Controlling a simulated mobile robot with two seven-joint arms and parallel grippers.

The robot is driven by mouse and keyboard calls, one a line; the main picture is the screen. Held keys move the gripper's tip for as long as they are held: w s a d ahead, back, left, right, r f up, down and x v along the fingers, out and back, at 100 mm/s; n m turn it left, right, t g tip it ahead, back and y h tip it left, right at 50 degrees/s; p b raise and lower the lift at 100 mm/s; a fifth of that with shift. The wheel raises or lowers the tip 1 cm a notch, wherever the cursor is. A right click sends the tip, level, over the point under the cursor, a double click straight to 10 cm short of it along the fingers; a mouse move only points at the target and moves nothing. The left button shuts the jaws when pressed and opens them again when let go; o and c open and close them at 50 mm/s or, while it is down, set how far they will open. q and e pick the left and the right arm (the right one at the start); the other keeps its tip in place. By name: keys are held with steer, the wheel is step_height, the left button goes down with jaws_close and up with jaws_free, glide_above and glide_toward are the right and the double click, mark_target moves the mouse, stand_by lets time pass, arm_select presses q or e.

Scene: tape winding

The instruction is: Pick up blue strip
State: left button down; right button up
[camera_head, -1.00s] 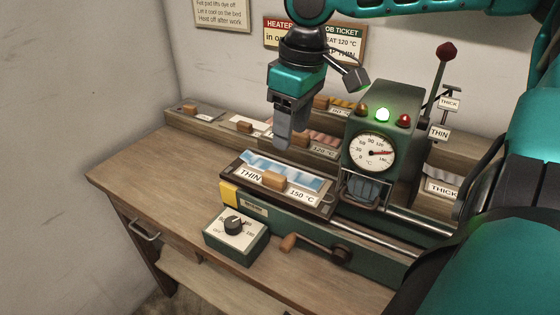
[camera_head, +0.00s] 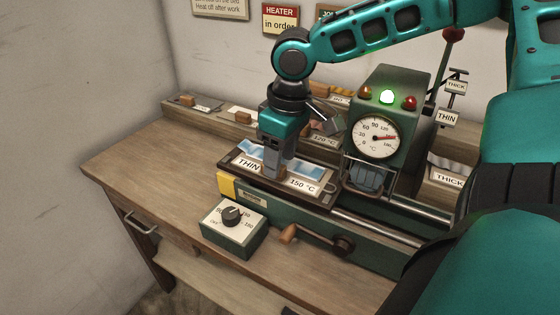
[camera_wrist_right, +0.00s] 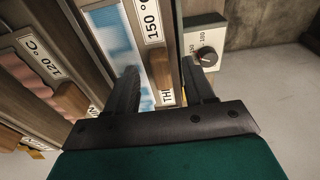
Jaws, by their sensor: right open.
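The blue strip (camera_head: 250,147) lies in a dark-framed tray (camera_head: 308,197) labelled THIN and 150 °C, on the green machine's bed. It also shows in the right wrist view (camera_wrist_right: 118,45). A small wooden block (camera_wrist_right: 162,78) sits on the tray by the strip. My right gripper (camera_head: 276,168) is low over the tray, pointing down, and hides part of the strip and block in the head view. In the wrist view its open fingers stand on either side of the block. I cannot tell whether they touch it. My left gripper is not in view.
A gauge housing (camera_head: 383,120) with a lit green lamp stands just right of the tray. A dial box (camera_head: 236,227) and a crank (camera_head: 315,240) are in front. A wooden rack (camera_head: 225,117) with other strips runs behind. The table's left part is clear.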

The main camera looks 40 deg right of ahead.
step_height(320, 180, down, 2)
steer(key=shift+w+f, duration=0.1)
jaws_close()
stand_by(0.5)
